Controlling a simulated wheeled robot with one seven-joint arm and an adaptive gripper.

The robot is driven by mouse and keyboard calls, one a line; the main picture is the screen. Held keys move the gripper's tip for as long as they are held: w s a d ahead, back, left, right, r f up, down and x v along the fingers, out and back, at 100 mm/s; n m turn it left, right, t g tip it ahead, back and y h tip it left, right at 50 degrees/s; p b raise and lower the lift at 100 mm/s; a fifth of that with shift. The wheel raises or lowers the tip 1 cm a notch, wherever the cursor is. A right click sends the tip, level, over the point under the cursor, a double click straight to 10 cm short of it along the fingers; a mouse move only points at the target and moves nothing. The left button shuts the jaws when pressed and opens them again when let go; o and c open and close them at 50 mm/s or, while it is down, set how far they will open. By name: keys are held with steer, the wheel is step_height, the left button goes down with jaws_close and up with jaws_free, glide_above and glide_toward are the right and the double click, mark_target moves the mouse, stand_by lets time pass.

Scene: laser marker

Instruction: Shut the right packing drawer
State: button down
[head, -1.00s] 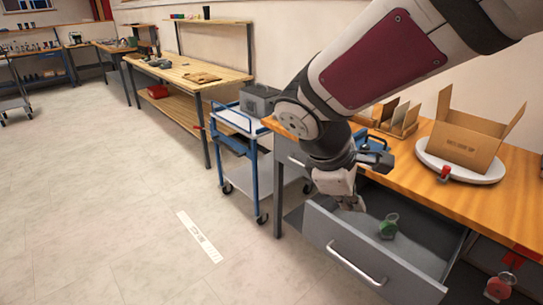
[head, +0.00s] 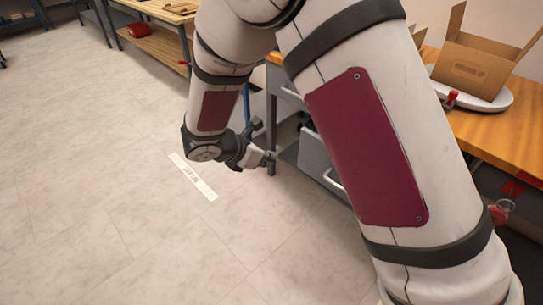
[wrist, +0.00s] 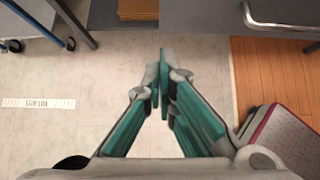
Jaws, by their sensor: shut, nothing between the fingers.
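In the head view, the grey packing drawer (head: 316,160) shows only as a strip of its front and part of its bar handle (head: 335,181). My arm hides the rest, including its inside, so how far out it stands is unclear. My gripper (head: 270,160) is to the left of the drawer front, apart from it and low over the floor. In the wrist view, my gripper (wrist: 160,80) has its green-padded fingers together and empty. A grey drawer front (wrist: 225,14) with a metal handle (wrist: 282,22) lies ahead and to the right of the fingertips.
The wooden bench (head: 490,130) carries an open cardboard box (head: 475,60) on a white round plate (head: 488,92) and a small red item (head: 451,99). Pale floor is clear to the left, with a white label strip (head: 193,178).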

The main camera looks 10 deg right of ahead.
steer(key=w+d+f+b, duration=0.1)
steer(key=w+d+f, duration=0.4)
steer(key=d, duration=0.2)
steer(key=shift+w+d+f, duration=0.2)
steer(key=shift+w+d, duration=0.05)
steer(key=shift+w, duration=0.15)
steer(key=w+d+b, duration=0.2)
steer(key=w+d, duration=1.4)
steer(key=d, duration=0.5)
steer(key=shift+w+d, duration=0.2)
steer(key=shift+w, duration=0.15)
steer(key=shift+d+r, duration=0.1)
